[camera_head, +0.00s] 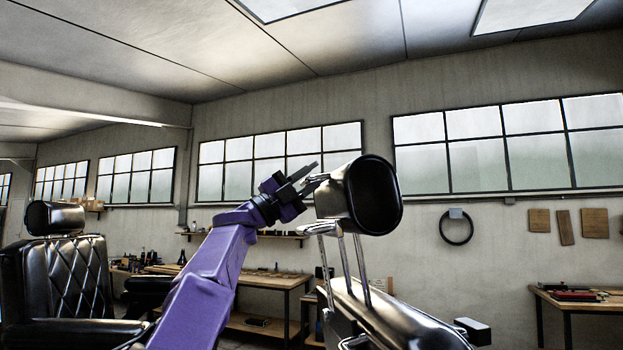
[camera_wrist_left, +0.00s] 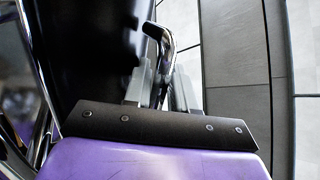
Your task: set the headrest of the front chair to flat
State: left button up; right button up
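The front chair's black headrest (camera_head: 372,195) stands tilted on chrome posts (camera_head: 343,268) above the black backrest (camera_head: 395,318). My left gripper (camera_head: 312,178) is at the headrest's left side, its fingers pointing toward it. In the left wrist view, the fingers (camera_wrist_left: 162,90) are apart, with a bent chrome bar (camera_wrist_left: 168,42) between them. I see a gap beside the bar, though contact with it is hard to judge. The black padding (camera_wrist_left: 85,50) fills the left of that view. My right gripper is not in view.
A second black barber chair (camera_head: 55,265) stands at the left. A workbench (camera_head: 265,282) with small items runs behind my arm, and another table (camera_head: 580,300) stands at the right. The space above the headrest is clear.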

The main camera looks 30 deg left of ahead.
pick_arm(q)
jog(key=shift+s+f, duration=0.1)
jog(key=shift+f, duration=0.15)
jog(key=b+v, duration=0.7)
jog(key=v, duration=0.3)
jog(key=shift+s+a+r, duration=0.1)
jog(key=shift+s, duration=0.05)
